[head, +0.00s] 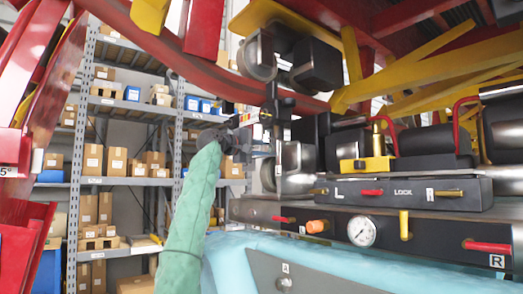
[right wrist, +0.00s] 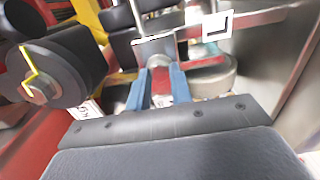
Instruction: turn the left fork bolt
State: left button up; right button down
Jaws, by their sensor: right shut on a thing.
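My right gripper (head: 266,141) is at the end of the green-sleeved arm, beside the dark upright fork (head: 272,110) of the wheel assembly. In the right wrist view its two blue fingers (right wrist: 159,86) are shut on a small red and grey part (right wrist: 158,63). Whether that is the left fork bolt I cannot tell. A hex bolt head with a yellow mark (right wrist: 40,88) sits on a black round hub (right wrist: 62,62) left of the fingers, apart from them. My left gripper is not in view.
A grey wheel (head: 259,58) is above the gripper and a metal block (head: 298,166) is right of it. A control panel (head: 400,193) marked L, LOCK and R, with red and brass handles, is at right. Shelves with boxes (head: 115,160) stand behind.

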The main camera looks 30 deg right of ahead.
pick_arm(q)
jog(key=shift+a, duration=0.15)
pick_arm(e)
jog(key=c, duration=1.2)
grip_release()
jog(key=shift+f, duration=0.1)
jog(key=shift+c, duration=0.2)
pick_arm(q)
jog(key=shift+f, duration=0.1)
pick_arm(e)
jog(key=shift+a, duration=0.15)
jog(key=shift+a, duration=0.3)
pick_arm(q)
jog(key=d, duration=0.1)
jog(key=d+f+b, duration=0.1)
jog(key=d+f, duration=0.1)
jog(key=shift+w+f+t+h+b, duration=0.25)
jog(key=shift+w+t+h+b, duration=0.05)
jog(key=shift+b, duration=0.1)
pick_arm(e)
jog(key=a, duration=0.7)
jog(key=shift+s, duration=0.3)
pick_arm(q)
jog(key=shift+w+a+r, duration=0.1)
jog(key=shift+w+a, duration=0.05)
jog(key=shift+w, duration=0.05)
pick_arm(e)
jog(key=shift+n, duration=0.3)
